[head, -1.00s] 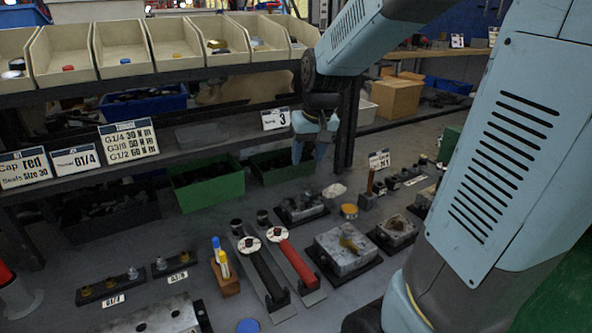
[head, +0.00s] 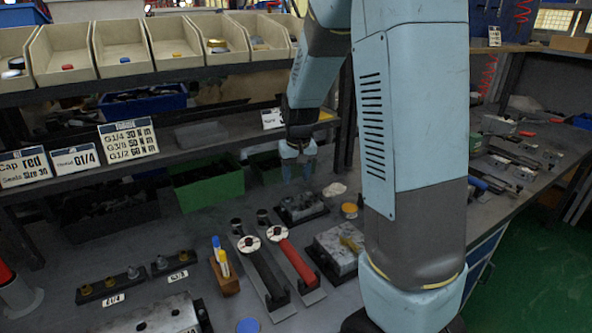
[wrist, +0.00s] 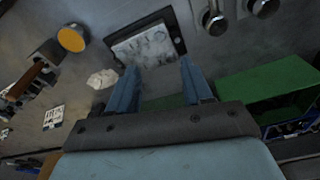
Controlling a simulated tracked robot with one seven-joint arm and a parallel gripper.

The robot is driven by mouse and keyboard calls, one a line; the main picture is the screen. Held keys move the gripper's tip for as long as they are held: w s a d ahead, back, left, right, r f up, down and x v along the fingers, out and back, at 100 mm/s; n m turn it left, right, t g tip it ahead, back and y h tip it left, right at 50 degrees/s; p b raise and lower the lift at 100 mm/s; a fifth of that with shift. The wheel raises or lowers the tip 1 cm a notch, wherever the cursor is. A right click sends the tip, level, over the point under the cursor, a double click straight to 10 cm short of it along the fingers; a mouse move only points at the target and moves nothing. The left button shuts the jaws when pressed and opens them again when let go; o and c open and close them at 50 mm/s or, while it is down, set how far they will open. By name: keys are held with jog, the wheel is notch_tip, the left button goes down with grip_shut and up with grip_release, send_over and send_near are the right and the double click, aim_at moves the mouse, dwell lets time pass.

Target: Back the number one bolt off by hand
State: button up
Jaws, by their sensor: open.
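My gripper (head: 298,173) hangs above the rear of the bench with its fingers apart and nothing between them. In the wrist view my gripper (wrist: 160,82) points towards a grey valve block (wrist: 145,46) on a dark base, which lies beyond the fingertips and apart from them. This block appears to be the rear one (head: 301,206) in the head view. A second valve block (head: 334,258) with a yellowish part on top is partly behind my arm. A third metal block (head: 155,318) is cut off at the front edge. I cannot tell which bolt is number one.
Two torque wrenches, one black (head: 265,275) and one red (head: 297,265), lie in the middle. Left are a marker holder (head: 225,277) and fittings racks (head: 110,287). Green bins (head: 208,186) and a shelf (head: 180,150) stand behind. A yellow-topped tin (wrist: 72,38) is near the block.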

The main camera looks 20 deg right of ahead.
aim_at(295, 208)
jog(key=f, duration=0.4)
jog(key=w+f, duration=0.1)
jog(key=f, duration=0.6)
jog(key=shift+w+f, duration=0.35)
jog(key=shift+w, duration=0.05)
jog(key=shift+c, duration=0.4)
grip_shut()
jog(key=shift+s+d+n+y, duration=0.1)
jog(key=shift+n+y, duration=0.2)
jog(key=shift+n, duration=2.3)
jog(key=n, duration=0.5)
jog(key=shift+d+g+y, duration=0.1)
jog(key=shift+g+y, duration=0.2)
jog(key=shift+g, duration=0.1)
jog(key=n, duration=0.6)
jog(key=shift+g+y, duration=0.3)
jog(key=shift+g, duration=0.1)
jog(key=n, duration=0.5)
jog(key=shift+n+g, duration=0.3)
jog(key=shift+g, duration=0.1)
